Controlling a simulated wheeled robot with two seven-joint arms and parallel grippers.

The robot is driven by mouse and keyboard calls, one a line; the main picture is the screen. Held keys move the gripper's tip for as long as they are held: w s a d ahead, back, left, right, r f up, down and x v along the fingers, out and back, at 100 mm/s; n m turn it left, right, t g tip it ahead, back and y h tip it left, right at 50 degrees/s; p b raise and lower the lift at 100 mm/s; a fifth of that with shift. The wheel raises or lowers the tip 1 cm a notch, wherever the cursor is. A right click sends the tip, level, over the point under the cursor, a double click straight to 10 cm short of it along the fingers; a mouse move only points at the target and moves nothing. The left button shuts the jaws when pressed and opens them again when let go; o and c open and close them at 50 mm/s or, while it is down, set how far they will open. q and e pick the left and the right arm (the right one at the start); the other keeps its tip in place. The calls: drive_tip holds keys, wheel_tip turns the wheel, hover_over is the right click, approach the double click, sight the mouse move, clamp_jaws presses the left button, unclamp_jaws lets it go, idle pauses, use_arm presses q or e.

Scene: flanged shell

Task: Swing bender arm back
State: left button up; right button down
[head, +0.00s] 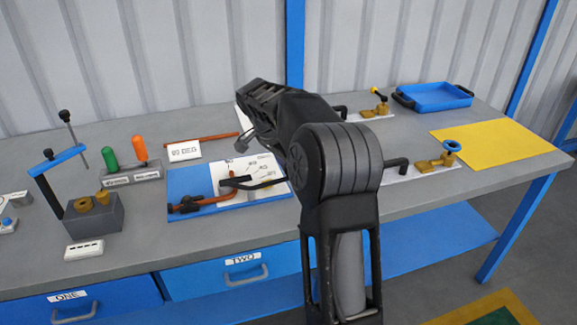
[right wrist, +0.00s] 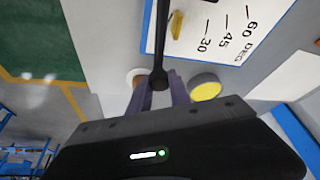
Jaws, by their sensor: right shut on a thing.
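The bender board (head: 205,207) lies on the bench, a blue and white plate with angle marks. A bent copper-coloured tube (head: 211,195) sits on it. The black bender arm (head: 245,183) crosses the board beside the marks, partly hidden by my right arm. In the right wrist view my right gripper (right wrist: 158,88) is shut on the end of the black bender arm (right wrist: 160,38), near the 30, 45, 60 DEG scale (right wrist: 225,30). In the head view my right arm hides its own fingertips. My left gripper is not in view.
A 90 DEG sign (head: 184,151), a stand with green and orange handles (head: 132,176) and a grey block fixture (head: 95,220) stand to the left. A blue tray (head: 436,97), a yellow mat (head: 492,139) and brass valves (head: 437,162) are to the right.

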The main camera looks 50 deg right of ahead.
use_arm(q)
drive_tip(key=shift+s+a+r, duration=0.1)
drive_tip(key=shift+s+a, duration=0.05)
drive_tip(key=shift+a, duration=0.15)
use_arm(e)
drive_tip(key=shift+s+a, duration=0.2)
drive_tip(key=shift+s, duration=0.05)
drive_tip(key=c, duration=1.2)
unclamp_jaws()
drive_tip(key=v, duration=0.7)
drive_tip(key=shift+a+r, duration=0.2)
drive_tip(key=shift+r, duration=0.2)
